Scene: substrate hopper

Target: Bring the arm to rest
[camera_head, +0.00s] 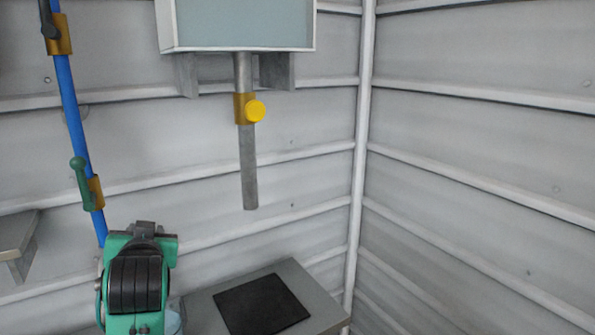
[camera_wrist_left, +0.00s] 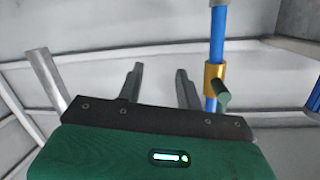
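My left arm, green and black, rises at the lower left of the head view, and its fingers are hard to make out there. In the left wrist view my left gripper (camera_wrist_left: 158,75) has its two dark fingers apart with nothing between them. A blue pipe (camera_head: 70,105) with brass fittings stands behind the arm. Its dark green valve handle (camera_head: 80,182) shows beside the lower fitting, and also in the left wrist view (camera_wrist_left: 223,92), right of the fingers and apart from them. My right gripper is in neither view.
A hopper box (camera_head: 240,25) hangs on the wall, with a grey outlet pipe (camera_head: 249,170) and a yellow knob (camera_head: 255,111). Below is a grey stand (camera_head: 205,314) with a black pad (camera_head: 262,303). A pale bluish object (camera_head: 174,318) is partly hidden by my arm. A shelf (camera_head: 14,240) is at left.

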